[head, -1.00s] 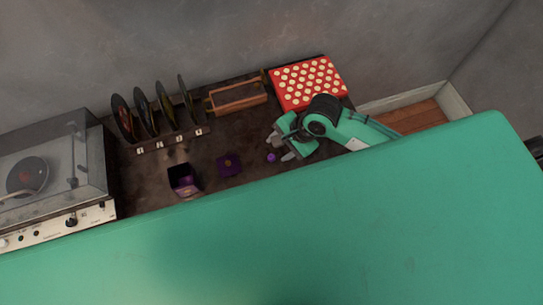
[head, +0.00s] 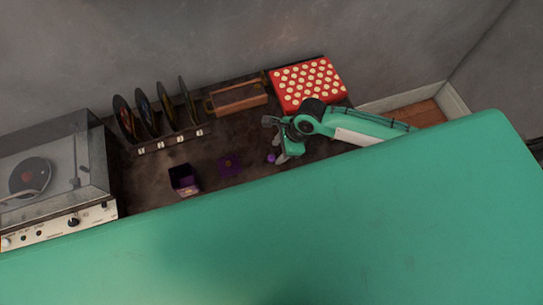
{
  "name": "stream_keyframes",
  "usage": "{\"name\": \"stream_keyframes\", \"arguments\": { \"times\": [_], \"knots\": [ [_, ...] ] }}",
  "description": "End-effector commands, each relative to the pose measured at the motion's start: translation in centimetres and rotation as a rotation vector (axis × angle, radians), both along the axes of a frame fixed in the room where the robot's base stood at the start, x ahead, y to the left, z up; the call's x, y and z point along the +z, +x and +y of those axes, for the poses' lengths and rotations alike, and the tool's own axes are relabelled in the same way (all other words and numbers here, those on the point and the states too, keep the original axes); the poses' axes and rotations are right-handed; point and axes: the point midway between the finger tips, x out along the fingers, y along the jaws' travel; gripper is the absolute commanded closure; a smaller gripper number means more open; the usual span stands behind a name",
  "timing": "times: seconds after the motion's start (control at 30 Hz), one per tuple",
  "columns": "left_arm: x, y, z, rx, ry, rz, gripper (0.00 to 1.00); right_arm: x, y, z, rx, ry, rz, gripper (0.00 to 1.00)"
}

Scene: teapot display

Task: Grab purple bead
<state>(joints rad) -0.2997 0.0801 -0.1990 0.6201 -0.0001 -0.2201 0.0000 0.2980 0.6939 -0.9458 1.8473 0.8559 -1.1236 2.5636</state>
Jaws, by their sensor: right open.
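A small purple bead (head: 270,158) lies on the dark table, just left of my right gripper's lower finger. My right gripper (head: 274,140) comes in from the right. It is open, with one finger above and one below, and the bead is close to the lower fingertip. I cannot tell whether they touch. My left gripper is not in view.
A purple open box (head: 184,179) and a flat purple piece (head: 230,165) lie left of the bead. A record rack (head: 168,142), a wooden tray (head: 237,97) and a red dotted box (head: 308,84) stand behind. A turntable (head: 52,180) is at left.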

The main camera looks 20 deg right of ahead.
Motion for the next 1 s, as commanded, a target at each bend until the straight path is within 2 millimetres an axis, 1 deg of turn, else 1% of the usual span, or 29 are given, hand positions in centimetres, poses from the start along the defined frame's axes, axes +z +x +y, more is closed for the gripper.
{"name": "stream_keyframes", "arguments": {
  "times": [0.2, 0.37, 0.5, 0.63, 0.83, 0.97, 1.0],
  "knots": [
    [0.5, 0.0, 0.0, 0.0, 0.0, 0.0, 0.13, -1.1, 0.4, 0.5, 0.0, 0.0, 0.0, 0.51],
    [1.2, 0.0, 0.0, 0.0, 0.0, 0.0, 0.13, -3.0, 1.0, 1.0, 0.001, -0.002, 0.0, 0.51],
    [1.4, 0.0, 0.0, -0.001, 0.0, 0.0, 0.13, -4.6, 1.0, 1.6, 0.001, -0.001, 0.0, 0.51],
    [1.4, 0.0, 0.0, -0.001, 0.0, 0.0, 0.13, -5.2, 1.1, 1.8, 0.001, -0.001, -0.002, 0.51],
    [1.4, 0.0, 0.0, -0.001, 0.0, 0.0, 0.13, -5.2, 1.1, 1.8, 0.001, 0.0, -0.002, 0.51],
    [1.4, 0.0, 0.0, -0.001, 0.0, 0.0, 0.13, -5.2, 1.0, 1.8, 0.001, 0.0, -0.001, 0.76],
    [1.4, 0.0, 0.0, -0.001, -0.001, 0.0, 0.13, -5.2, 1.0, 1.8, 0.001, 0.0, -0.001, 0.84]
  ]
}}
